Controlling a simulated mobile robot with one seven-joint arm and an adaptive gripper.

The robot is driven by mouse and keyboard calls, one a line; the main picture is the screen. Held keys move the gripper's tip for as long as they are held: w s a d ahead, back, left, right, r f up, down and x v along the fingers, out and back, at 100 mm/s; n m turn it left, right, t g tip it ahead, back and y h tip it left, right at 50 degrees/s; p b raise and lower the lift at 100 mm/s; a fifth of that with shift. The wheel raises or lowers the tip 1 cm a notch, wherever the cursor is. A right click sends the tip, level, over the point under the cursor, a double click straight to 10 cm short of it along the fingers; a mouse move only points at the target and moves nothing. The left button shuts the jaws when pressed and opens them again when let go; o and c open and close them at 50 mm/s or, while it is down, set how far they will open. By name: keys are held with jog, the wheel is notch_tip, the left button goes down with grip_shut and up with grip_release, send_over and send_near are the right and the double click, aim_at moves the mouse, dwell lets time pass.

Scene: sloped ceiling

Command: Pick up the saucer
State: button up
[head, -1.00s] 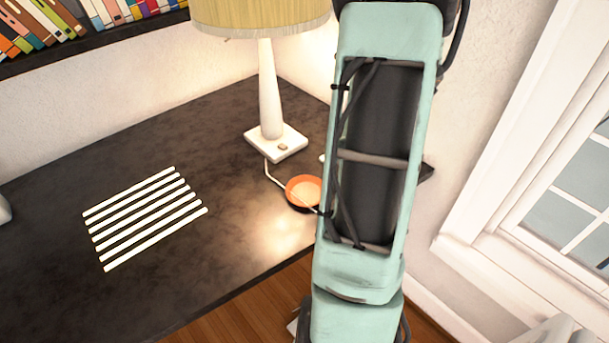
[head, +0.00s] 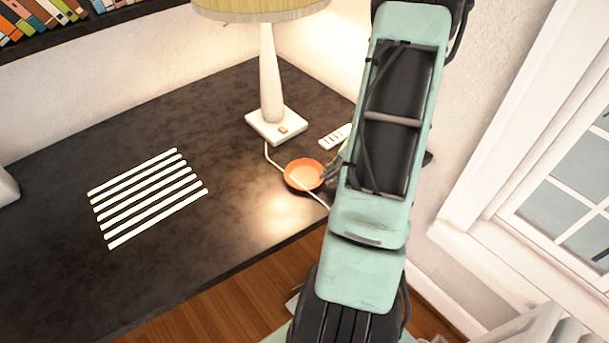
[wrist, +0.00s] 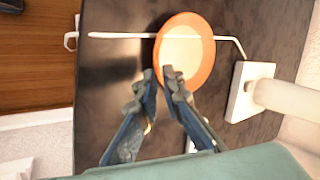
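The saucer is a round orange dish with a paler middle. In the head view my arm mostly hides the gripper (head: 331,172).
A lamp with a white square base (head: 276,126) stands close behind the saucer. A white power strip (head: 335,137) lies right of the lamp. Several white strips (head: 148,198) lie at left on the desk (head: 215,185). A wall and window (head: 560,190) are at right.

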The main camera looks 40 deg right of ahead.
aim_at(322, 180)
jog(key=shift+x, duration=1.55)
grip_shut()
jog(key=shift+r, duration=0.15)
